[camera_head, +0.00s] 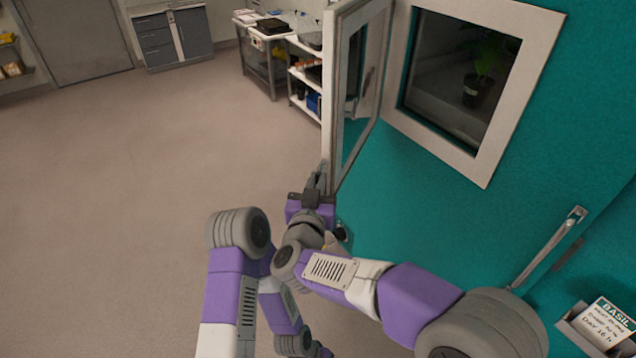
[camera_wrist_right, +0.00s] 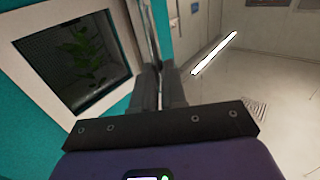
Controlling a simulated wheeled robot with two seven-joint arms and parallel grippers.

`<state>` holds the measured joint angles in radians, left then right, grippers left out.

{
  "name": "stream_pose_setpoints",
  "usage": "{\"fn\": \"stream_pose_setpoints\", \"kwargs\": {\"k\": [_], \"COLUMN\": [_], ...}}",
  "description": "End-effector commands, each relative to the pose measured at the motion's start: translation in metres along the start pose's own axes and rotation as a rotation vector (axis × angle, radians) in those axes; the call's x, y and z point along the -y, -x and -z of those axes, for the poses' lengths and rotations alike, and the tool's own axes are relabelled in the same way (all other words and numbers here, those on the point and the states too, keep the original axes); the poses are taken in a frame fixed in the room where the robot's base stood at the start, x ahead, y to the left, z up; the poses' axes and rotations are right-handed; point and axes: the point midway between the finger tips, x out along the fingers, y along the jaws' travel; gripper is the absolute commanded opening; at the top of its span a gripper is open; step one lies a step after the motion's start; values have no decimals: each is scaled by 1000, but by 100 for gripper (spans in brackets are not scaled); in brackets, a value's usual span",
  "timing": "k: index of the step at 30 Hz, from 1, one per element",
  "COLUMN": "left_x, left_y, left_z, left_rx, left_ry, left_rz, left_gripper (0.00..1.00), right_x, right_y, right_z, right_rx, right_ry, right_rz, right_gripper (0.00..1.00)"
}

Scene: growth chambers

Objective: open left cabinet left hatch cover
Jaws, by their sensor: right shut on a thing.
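The hatch cover (camera_head: 332,90) is a white-framed panel with a window. It stands swung out from the teal cabinet wall (camera_head: 420,210), beside the white-framed window opening (camera_head: 492,150). My right gripper (camera_head: 322,172) is at the cover's lower outer edge, shut on it. In the right wrist view, the fingers (camera_wrist_right: 158,92) close around the thin edge of the cover (camera_wrist_right: 149,40), and the window opening with a plant behind it (camera_wrist_right: 75,55) is at left. My left arm shows at the lower left of the head view, but its fingertips cannot be made out.
A long metal handle (camera_head: 548,250) and a tray with a BASIL card (camera_head: 606,322) are on the teal wall at right. White shelving (camera_head: 300,70) and a table stand at the back. Open floor (camera_head: 120,200) fills the left.

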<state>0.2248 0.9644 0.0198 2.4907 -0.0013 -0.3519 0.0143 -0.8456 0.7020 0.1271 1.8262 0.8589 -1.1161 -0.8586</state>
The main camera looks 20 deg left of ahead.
Motion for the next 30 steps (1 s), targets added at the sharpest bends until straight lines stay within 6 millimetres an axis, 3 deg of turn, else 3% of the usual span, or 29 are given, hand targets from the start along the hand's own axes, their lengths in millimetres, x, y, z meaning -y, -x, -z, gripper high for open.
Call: {"fn": "stream_pose_setpoints", "kwargs": {"k": [4,5,9,20,30], "left_x": [0,0,0,0,2], "left_y": [0,0,0,-1,-6], "left_z": [0,0,0,0,0], "left_rx": [0,0,0,0,0], "left_ry": [0,0,0,0,0], "left_rz": [0,0,0,0,0], "left_gripper": [43,43,43,43,43], "right_x": [-3,-3,-2,0,0], "right_y": [-2,-2,-2,5,58], "right_z": [4,4,3,2,2], "right_rx": [-10,-10,-8,-4,-6], "right_ry": [-3,-3,-2,-2,-3], "right_rz": [-8,-8,-5,0,0], "right_gripper": [0,14,36,36,36]}}
